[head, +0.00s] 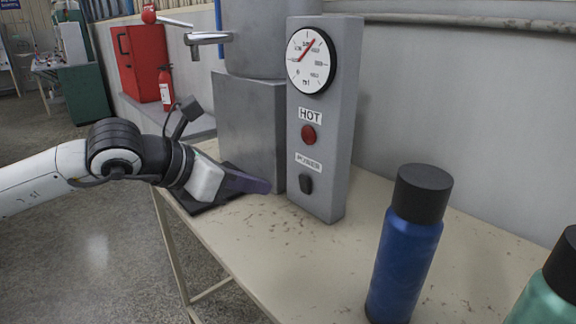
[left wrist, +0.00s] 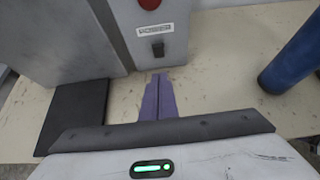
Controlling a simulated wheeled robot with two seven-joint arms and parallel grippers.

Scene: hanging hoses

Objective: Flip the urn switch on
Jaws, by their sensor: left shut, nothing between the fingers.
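The urn (head: 251,110) is a grey metal cylinder on a box base, with a tap. Its tall grey control panel (head: 330,130) carries a gauge, a red HOT lamp (head: 308,135) and, under the POWER label, a small black switch (head: 306,183). The switch also shows in the left wrist view (left wrist: 158,49). My left gripper (head: 262,186) has purple fingers, shut and empty. In the head view it is left of the switch, in front of the urn base; in the left wrist view its fingertips (left wrist: 160,77) point at the panel just below the switch, apart from it. My right gripper is not in view.
The urn stands on a beige table (head: 255,225) with a dark mat (head: 222,192) beside its base. A blue bottle (head: 405,250) and a green bottle (head: 545,300) stand at the right. The table front between mat and blue bottle is clear.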

